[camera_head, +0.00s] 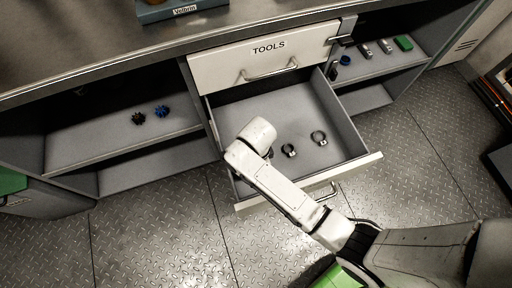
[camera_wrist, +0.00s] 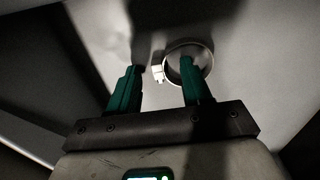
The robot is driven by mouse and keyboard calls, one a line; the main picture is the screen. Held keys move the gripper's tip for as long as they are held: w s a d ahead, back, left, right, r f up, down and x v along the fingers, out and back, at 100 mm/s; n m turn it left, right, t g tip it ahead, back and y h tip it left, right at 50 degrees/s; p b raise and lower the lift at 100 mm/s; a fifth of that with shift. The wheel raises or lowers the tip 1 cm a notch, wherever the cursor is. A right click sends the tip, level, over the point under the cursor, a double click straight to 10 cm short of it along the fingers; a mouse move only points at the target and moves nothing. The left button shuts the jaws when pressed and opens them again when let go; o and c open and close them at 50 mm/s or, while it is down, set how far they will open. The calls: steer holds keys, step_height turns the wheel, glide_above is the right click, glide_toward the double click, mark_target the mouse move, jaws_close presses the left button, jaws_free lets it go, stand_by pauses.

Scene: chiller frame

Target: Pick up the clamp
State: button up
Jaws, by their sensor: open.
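A ring-shaped metal clamp (camera_wrist: 158,73) lies on the pale drawer floor in the wrist view, its small screw block between my fingers. My gripper (camera_wrist: 161,64) is open above it, and the right finger overlaps the ring's opening. I cannot tell whether it touches. In the head view, two clamps show in the open drawer, a smaller one (camera_head: 289,150) and a larger one (camera_head: 319,138). A dark bit of another (camera_head: 269,153) shows beside my wrist, mostly hidden. My gripper is hidden behind my arm there.
The open drawer (camera_head: 359,163) has raised walls around the clamps. A closed drawer marked TOOLS (camera_head: 262,55) is above it. Shelves at left hold two dark knobs (camera_head: 161,111); the right shelf holds small parts and a green block (camera_head: 403,43).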

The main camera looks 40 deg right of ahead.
steer(key=shift+f, duration=0.1)
jaws_close()
stand_by(0.4)
